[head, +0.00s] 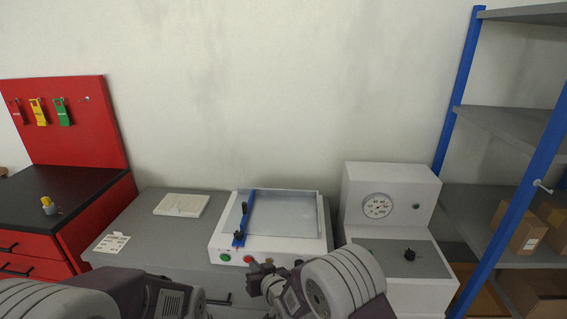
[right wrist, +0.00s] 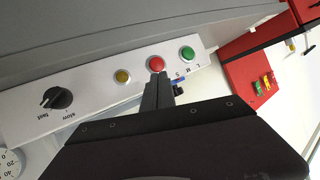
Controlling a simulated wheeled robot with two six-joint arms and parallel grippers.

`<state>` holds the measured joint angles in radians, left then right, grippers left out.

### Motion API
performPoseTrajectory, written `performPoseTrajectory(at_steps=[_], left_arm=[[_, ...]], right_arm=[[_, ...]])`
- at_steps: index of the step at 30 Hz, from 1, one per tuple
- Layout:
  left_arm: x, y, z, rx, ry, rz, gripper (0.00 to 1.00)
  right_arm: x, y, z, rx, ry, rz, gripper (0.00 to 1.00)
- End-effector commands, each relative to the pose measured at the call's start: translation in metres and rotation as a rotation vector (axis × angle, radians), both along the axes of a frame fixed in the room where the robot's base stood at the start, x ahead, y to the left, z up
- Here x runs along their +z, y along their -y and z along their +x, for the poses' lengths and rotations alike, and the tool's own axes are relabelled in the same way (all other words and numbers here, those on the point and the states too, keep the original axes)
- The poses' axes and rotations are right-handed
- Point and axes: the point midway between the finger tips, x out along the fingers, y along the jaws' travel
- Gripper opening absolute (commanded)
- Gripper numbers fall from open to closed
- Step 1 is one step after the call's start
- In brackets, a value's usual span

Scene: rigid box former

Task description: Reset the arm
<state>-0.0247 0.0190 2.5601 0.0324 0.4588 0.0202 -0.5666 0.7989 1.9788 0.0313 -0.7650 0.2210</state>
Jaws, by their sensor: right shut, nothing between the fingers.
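My right gripper (head: 262,274) is at the front of the white box former (head: 285,245), in the lower middle of the head view. In the right wrist view its dark fingers (right wrist: 158,92) are closed together with nothing between them. The tips point at the red button (right wrist: 156,64) on the front panel; I cannot tell whether they touch it. A blue bar (head: 245,215) with black knobs lies along the left part of the machine's top. Parts of my left arm show at the bottom left, but its gripper does not show.
A green button (right wrist: 187,54), yellow button (right wrist: 122,76) and slow/fast knob (right wrist: 57,98) share the panel. A white gauge unit (head: 390,190) stands right, beside a blue-posted shelf (head: 500,110). A white block (head: 181,205) lies on the grey bench (head: 150,235); a red cabinet (head: 70,130) stands left.

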Motion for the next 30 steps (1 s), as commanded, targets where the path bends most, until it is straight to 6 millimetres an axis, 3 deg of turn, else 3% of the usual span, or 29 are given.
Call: performPoseTrajectory(at_steps=[1, 3, 5, 6, 8, 9, 11, 12, 16, 18, 21, 24, 30], left_arm=[[0.009, 0.000, 0.000, 0.000, 0.000, 0.000, 0.00], [0.016, 0.000, 0.000, 0.000, 0.000, 0.000, 0.00], [0.023, 0.000, 0.000, 0.000, 0.000, 0.000, 0.00], [0.028, 0.000, 0.000, 0.000, 0.000, 0.000, 0.00], [0.034, 0.000, 0.000, 0.000, 0.000, 0.000, 0.00], [0.038, 0.000, 0.000, 0.000, 0.000, 0.000, 0.00], [0.041, 0.000, 0.000, 0.000, 0.000, 0.000, 0.00], [0.042, 0.000, 0.000, 0.000, 0.000, 0.000, 0.00], [0.041, 0.000, 0.000, 0.000, 0.000, 0.000, 0.00], [0.040, 0.000, 0.000, 0.000, 0.000, 0.000, 0.00], [0.040, 0.000, 0.000, 0.000, 0.000, 0.000, 0.00], [0.040, 0.000, 0.000, 0.000, 0.000, 0.000, 0.00], [0.041, 0.000, 0.000, 0.000, 0.000, 0.000, 0.00]], right_arm=[[0.039, 0.024, 0.019, -0.054, 0.041, 0.025, 0.00], [0.087, 0.069, 0.038, -0.139, 0.088, 0.048, 0.00], [0.119, 0.119, 0.042, -0.222, 0.082, 0.039, 0.00], [0.133, 0.154, 0.037, -0.278, 0.052, 0.017, 0.00], [0.142, 0.206, 0.015, -0.357, -0.034, -0.032, 0.00], [0.139, 0.236, -0.009, -0.399, -0.115, -0.072, 0.00], [0.126, 0.270, -0.052, -0.442, -0.259, -0.132, 0.00], [0.112, 0.283, -0.084, -0.453, -0.363, -0.171, 0.00], [0.068, 0.293, -0.177, -0.408, -0.667, -0.279, 0.00], [0.052, 0.292, -0.213, -0.373, -0.793, -0.321, 0.00], [0.042, 0.292, -0.246, -0.334, -0.912, -0.361, 0.00], [0.041, 0.292, -0.257, -0.311, -0.959, -0.380, 0.00], [0.041, 0.292, -0.257, -0.306, -0.958, -0.383, 0.00]])
